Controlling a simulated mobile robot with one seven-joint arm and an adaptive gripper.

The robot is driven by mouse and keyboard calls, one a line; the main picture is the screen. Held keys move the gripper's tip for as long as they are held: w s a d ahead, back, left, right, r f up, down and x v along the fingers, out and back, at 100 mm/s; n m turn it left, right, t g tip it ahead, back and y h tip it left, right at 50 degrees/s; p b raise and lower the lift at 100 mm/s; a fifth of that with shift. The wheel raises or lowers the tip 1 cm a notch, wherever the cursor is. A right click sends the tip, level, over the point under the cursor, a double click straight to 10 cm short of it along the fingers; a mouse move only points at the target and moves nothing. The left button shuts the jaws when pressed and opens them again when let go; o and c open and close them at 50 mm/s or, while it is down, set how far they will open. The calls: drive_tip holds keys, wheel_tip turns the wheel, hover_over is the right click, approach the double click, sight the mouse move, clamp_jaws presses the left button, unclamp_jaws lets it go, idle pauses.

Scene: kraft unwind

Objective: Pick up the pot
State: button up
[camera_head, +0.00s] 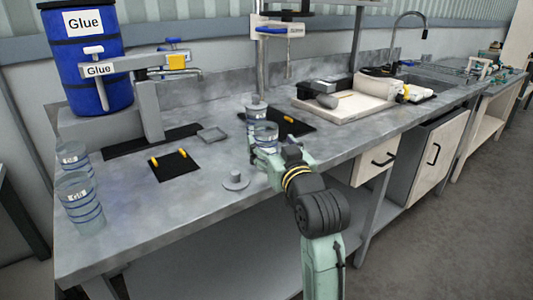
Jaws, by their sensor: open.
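A clear pot with blue bands (264,132) stands on the grey workbench, near its middle. My gripper (262,150) is at its near side, and its fingers overlap the pot's lower part in the head view. The jaws are open; I cannot tell if they touch the pot or how far they reach around it. A similar blue-banded pot, labelled "Gl…" (80,208), stands at the bench's front left corner. Another one (73,156) stands just behind it.
A grey lid-like disc with a knob (236,180) lies near the front edge. A black mat with yellow pieces (175,165), a shallow grey tray (212,135), a glue stand (150,105) and a blue glue barrel (87,65) are to the left. A vertical post stands behind the pot.

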drive_tip(key=shift+p+x, duration=0.9)
drive_tip(key=shift+x, duration=1.75)
drive_tip(key=shift+f, duration=0.2)
drive_tip(key=shift+c, duration=0.5)
drive_tip(key=c, duration=1.5)
clamp_jaws()
drive_tip(key=shift+r, duration=0.15)
